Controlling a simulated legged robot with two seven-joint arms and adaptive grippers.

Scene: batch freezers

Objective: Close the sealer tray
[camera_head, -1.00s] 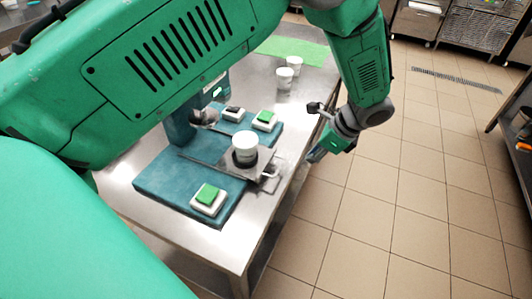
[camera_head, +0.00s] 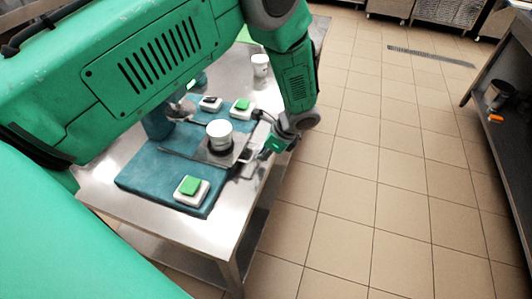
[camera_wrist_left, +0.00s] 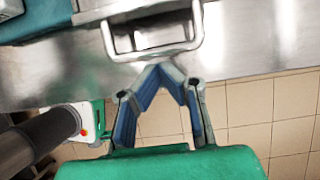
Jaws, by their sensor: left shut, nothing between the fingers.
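The sealer (camera_head: 150,170) is a teal machine on a steel table. Its metal tray (camera_head: 204,152) sticks out to the right and holds a white cup (camera_head: 219,130) in a dark ring. The tray's pale loop handle (camera_head: 250,157) shows at its right end, and it also shows in the left wrist view (camera_wrist_left: 196,30). My left gripper (camera_head: 258,151) is beside the handle, on its outer side. In the left wrist view my left gripper (camera_wrist_left: 160,70) has its fingertips together, empty, right at the handle's outer bar; I cannot tell if they touch. My right gripper is not in view.
Another white cup (camera_head: 260,65) stands farther back on the table (camera_head: 195,228). Open tiled floor (camera_head: 370,180) lies to the right.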

